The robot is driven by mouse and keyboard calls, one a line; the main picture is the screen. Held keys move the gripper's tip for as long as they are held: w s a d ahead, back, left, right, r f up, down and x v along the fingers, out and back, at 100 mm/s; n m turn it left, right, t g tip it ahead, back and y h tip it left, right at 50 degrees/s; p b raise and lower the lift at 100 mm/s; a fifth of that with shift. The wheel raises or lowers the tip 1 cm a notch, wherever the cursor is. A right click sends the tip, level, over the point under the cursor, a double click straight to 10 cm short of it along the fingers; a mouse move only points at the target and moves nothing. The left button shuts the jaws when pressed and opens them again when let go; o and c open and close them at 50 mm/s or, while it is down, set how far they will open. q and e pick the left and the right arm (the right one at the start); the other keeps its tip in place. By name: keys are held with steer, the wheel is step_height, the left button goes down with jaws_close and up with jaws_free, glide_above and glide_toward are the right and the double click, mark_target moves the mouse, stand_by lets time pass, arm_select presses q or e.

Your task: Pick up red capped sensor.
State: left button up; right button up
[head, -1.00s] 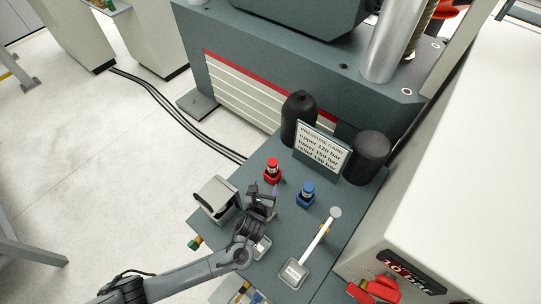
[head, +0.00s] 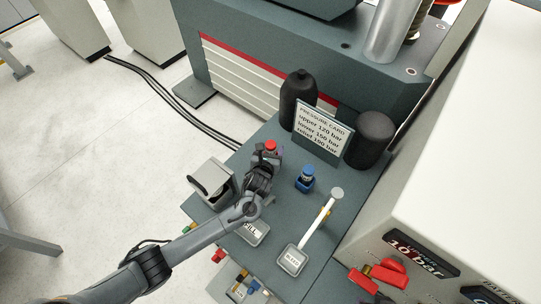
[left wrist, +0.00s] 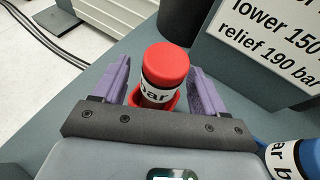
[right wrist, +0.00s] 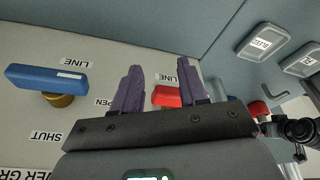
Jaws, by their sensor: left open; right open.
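The red capped sensor (head: 270,147) stands upright on the grey-green bench, partly hidden behind my left gripper (head: 265,163) in the head view. In the left wrist view the sensor (left wrist: 163,75) shows its red cap, a white label ending in "bar" and a red base. My left gripper (left wrist: 158,85) is open, with one purple finger on each side of the sensor and a gap on both sides. My right gripper (right wrist: 158,90) is open and empty, facing a panel with a blue handle and a red handle; it is not seen in the head view.
A blue capped sensor (head: 307,177) stands to the right of the red one. Behind are the pressure card (head: 322,133) and two black rounded bodies. A grey holder (head: 212,182) stands to the left. A white-headed lever (head: 336,194) stands at the front right.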

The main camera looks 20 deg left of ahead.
arm_select(q)
steer(key=shift+b+x, duration=0.55)
steer(key=shift+x, duration=0.85)
steer(key=shift+s, duration=0.1)
steer(key=c, duration=1.2)
